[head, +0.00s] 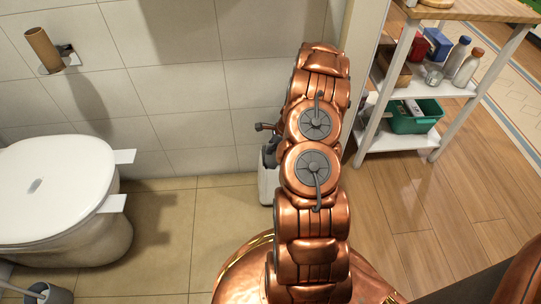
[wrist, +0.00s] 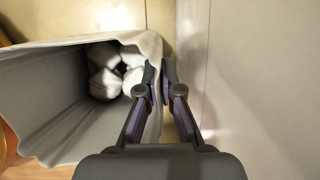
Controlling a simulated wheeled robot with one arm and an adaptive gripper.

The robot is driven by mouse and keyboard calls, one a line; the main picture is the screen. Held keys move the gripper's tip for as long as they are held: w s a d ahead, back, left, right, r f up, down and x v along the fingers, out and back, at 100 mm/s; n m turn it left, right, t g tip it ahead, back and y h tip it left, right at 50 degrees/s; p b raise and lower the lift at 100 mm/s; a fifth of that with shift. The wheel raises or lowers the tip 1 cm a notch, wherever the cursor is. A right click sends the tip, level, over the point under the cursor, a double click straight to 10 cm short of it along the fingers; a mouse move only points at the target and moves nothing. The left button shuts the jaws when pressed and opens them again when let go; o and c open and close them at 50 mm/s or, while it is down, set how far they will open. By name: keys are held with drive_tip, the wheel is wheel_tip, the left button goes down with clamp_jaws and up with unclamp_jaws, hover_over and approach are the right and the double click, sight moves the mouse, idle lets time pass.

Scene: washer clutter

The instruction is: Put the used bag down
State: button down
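The used bag (wrist: 60,120) is a pale grey, open-topped bag with a wavy rim, and several crumpled white pieces (wrist: 105,75) lie inside it. My gripper (wrist: 160,72) has its fingertips close together on the bag's right rim, with the bag wall between them. In the head view, the bag (head: 267,188) shows as a white shape low by the tiled wall, partly hidden behind my copper arm. My gripper (head: 270,148) shows just above it, also partly hidden. I cannot tell whether the bag's bottom touches the floor.
A toilet (head: 60,190) stands at the left, with a brush holder (head: 45,293) in front. A paper roll holder (head: 45,50) is on the wall. A shelf unit (head: 400,143) with bottles and a green bin (head: 415,118) stands at the right. Tiled floor (head: 165,235) is clear between toilet and arm.

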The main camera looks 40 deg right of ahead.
drive_tip(key=shift+w+d+f, duration=0.15)
wheel_tip(320, 180, down, 3)
drive_tip(key=shift+f+b, duration=0.2)
drive_tip(key=shift+b, duration=1)
drive_tip(key=shift+r, duration=0.1)
drive_tip(key=c, duration=1.3)
unclamp_jaws()
